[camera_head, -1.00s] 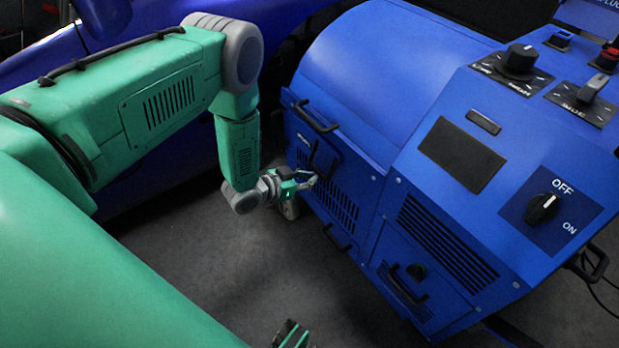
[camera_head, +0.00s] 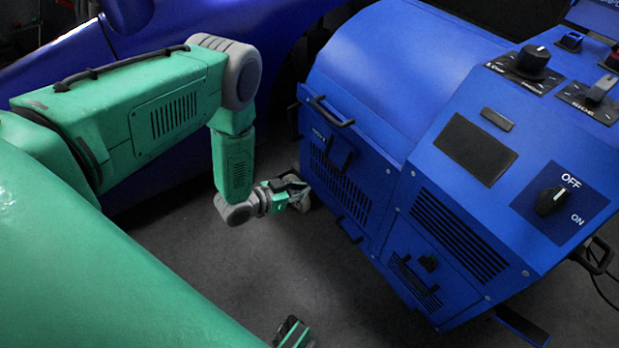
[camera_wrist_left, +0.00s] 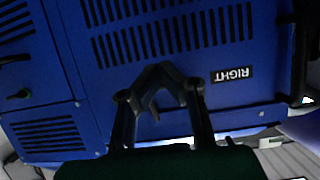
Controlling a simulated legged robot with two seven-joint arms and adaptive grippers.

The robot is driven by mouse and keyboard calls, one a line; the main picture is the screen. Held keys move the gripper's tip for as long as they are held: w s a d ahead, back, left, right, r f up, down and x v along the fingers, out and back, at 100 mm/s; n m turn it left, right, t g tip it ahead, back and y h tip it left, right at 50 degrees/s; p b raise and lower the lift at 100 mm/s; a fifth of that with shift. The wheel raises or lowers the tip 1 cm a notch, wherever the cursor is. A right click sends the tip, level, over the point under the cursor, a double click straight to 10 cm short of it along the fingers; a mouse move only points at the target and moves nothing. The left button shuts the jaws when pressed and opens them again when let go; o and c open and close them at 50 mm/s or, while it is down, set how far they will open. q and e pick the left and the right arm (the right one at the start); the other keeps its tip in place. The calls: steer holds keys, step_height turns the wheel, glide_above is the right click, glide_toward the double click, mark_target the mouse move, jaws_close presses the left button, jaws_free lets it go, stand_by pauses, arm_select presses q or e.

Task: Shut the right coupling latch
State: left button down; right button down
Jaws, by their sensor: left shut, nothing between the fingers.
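The blue cabinet (camera_head: 375,190) has a side panel with a small label, which reads RIGHT upside down in the left wrist view (camera_wrist_left: 232,75). A dark latch-like part (camera_head: 341,153) sits on this panel beside the label, above the vent slots; I cannot tell for sure whether it is fully shut. My left gripper (camera_head: 303,192) is low, left of the panel and below the latch-like part. In the left wrist view its fingers (camera_wrist_left: 160,75) are together and empty in front of the slotted panel.
A black handle (camera_head: 331,115) sticks out near the panel's top edge, and another (camera_head: 350,230) is lower down. An OFF/ON knob (camera_head: 550,200) is on the sloped front. Grey floor (camera_head: 290,270) is clear below my left arm.

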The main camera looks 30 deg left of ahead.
arm_select(q)
steer(key=s+a+f, duration=0.1)
steer(key=s, duration=0.1)
steer(key=s+a+f, duration=0.1)
steer(key=s+f, duration=0.1)
steer(key=shift+a+p, duration=0.1)
steer(key=shift+p, duration=0.2)
steer(key=shift+d+r, duration=0.1)
steer(key=shift+d, duration=0.2)
